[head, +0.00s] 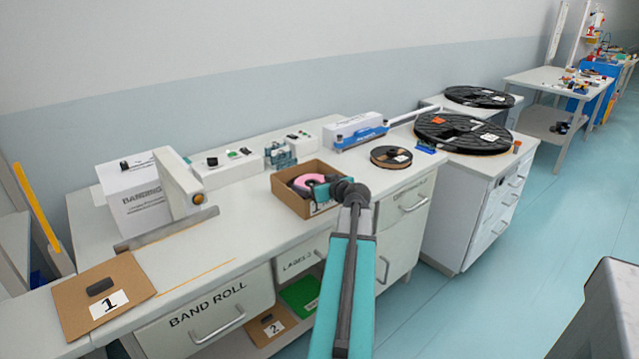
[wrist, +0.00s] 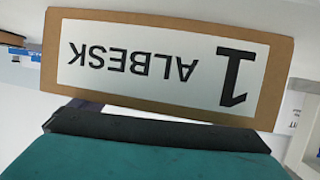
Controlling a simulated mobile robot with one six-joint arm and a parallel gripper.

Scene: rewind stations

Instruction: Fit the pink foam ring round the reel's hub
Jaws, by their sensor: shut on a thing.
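The pink foam ring (head: 307,182) lies in an open cardboard box (head: 290,196) at the bench's front edge. My gripper (head: 328,188) is at the box's front wall. In the wrist view a dark finger pad (wrist: 150,128) lies across the box's label side (wrist: 170,62), marked "1 ALBESK" upside down. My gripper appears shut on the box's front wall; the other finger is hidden. A large black reel (head: 462,132) lies flat on the cabinet to the right. Another black reel (head: 478,97) lies behind it, and a small dark reel (head: 391,157) lies on the bench.
A white banding machine (head: 140,200) and a cardboard sheet marked 1 (head: 85,280) are on the left of the bench. A blue-and-white box (head: 355,131) stands at the back. Between the machine and the cardboard box the bench is clear. Open floor (head: 520,260) lies right.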

